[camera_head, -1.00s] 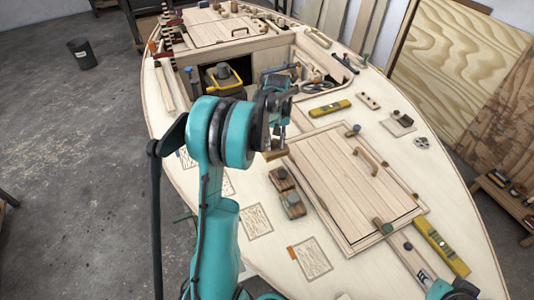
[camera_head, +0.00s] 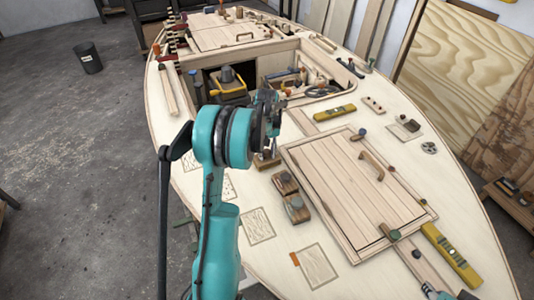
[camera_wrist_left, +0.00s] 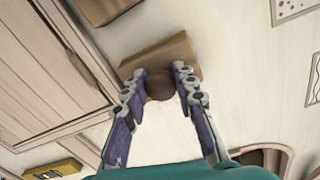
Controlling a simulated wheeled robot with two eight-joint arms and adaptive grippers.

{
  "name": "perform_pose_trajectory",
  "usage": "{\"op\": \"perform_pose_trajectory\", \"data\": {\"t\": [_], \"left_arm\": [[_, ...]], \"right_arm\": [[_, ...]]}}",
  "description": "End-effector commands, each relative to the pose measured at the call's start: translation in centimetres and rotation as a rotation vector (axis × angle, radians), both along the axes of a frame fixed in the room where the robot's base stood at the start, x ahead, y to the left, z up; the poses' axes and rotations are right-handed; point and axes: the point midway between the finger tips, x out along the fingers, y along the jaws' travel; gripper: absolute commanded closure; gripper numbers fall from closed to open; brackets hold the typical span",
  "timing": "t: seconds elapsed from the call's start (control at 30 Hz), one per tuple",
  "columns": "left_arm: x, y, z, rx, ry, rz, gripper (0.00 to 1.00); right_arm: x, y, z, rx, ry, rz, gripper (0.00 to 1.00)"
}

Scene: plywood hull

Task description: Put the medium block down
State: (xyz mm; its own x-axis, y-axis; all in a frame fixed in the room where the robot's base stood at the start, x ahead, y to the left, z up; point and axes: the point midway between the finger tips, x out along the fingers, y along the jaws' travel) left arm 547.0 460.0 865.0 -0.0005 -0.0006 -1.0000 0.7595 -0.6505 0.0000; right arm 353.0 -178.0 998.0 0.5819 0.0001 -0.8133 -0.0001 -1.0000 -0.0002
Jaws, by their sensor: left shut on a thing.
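My left gripper (camera_head: 268,135) is shut on the round brown knob (camera_wrist_left: 160,86) of a wooden block (camera_wrist_left: 178,57). In the head view this block (camera_head: 267,162) shows just below the fingers, low over the pale deck, left of the hatch panel's far corner. I cannot tell whether its underside touches the deck. Two other knobbed wooden blocks stand nearer along the hatch's left side, one behind (camera_head: 285,182) and one in front (camera_head: 297,208). Part of a block (camera_wrist_left: 105,8) also shows at the wrist view's top edge.
The framed hatch panel (camera_head: 345,195) with a handle lies right of the blocks. Yellow levels lie behind it (camera_head: 334,112) and at its right (camera_head: 450,254). An open recess with a yellow container (camera_head: 227,90) is behind my gripper. Bare deck lies left of the blocks.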

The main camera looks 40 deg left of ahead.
Motion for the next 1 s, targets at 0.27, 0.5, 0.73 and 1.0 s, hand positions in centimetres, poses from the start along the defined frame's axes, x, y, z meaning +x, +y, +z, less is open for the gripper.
{"op": "perform_pose_trajectory", "data": {"t": [0.27,0.5,0.73,1.0], "left_arm": [[0.0,0.0,-0.3,0.000,0.000,0.000,0.52],[0.0,0.0,0.1,0.000,0.000,0.000,0.52],[0.0,0.0,4.0,0.000,0.000,0.000,0.52],[0.0,0.0,9.8,0.000,0.000,0.000,0.52]], "right_arm": [[0.0,0.0,-0.2,0.000,0.000,0.000,0.60],[0.0,0.0,0.1,0.000,0.000,0.000,0.60],[0.0,0.0,1.6,0.000,0.000,0.000,0.60],[0.0,0.0,3.3,0.000,0.000,0.000,0.60]]}}
